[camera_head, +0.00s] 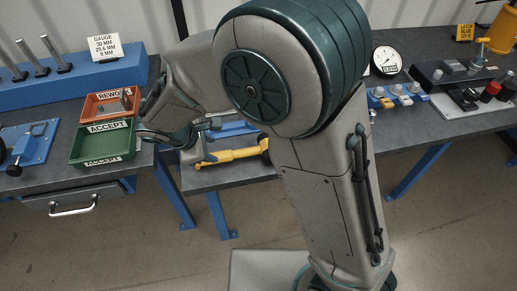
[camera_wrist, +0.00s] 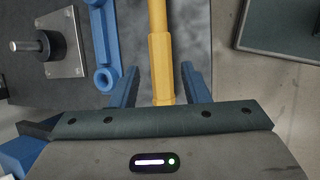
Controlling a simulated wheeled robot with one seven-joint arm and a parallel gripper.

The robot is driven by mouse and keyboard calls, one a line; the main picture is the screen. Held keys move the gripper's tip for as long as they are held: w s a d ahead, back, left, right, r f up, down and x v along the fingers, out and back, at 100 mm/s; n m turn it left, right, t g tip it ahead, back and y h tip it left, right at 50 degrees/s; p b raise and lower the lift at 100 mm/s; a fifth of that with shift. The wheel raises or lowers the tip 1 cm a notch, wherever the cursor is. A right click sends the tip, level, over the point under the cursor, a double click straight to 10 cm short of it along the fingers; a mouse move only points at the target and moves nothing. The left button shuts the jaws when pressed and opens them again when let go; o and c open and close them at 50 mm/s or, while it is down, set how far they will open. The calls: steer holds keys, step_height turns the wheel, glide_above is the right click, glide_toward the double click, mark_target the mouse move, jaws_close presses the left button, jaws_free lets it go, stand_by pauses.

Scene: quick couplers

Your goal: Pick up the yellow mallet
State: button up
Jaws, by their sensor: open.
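The yellow mallet (camera_head: 235,155) lies on the low grey bench in the head view, partly hidden by my arm. In the wrist view its yellow handle (camera_wrist: 161,60) runs from the top edge down between my fingers. My gripper (camera_wrist: 160,75) is open, with one blue finger on each side of the handle. Gaps show between the handle and both fingers. The mallet's head is out of the wrist view. I cannot tell how high the fingers are above the bench.
A blue wrench-like tool (camera_wrist: 104,50) lies close beside my left finger. A black knob on a metal plate (camera_wrist: 47,46) stands farther left. A green ACCEPT tray (camera_head: 103,143) and a red REWORK tray (camera_head: 108,104) sit on the left bench.

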mark_target(222, 153)
steer(key=shift+p+x, duration=0.55)
steer(key=shift+x, duration=3.4)
steer(key=shift+a, duration=0.2)
jaws_close()
steer(key=shift+r, duration=0.4)
step_height(222, 153, up, 4)
steer(key=shift+d+f+b, duration=0.15)
steer(key=shift+b, duration=0.2)
steer(key=s+d+r, duration=0.1)
steer(key=d+r, duration=0.2)
steer(key=d, duration=0.2)
steer(key=s+d+r+b, duration=0.1)
steer(key=s+d+r, duration=0.1)
steer(key=d, duration=0.3)
steer(key=shift+s+d+r, duration=0.25)
steer(key=shift+d+r, duration=0.15)
steer(key=shift+r, duration=0.4)
steer(key=shift+c, duration=1.8)
jaws_free()
jaws_close()
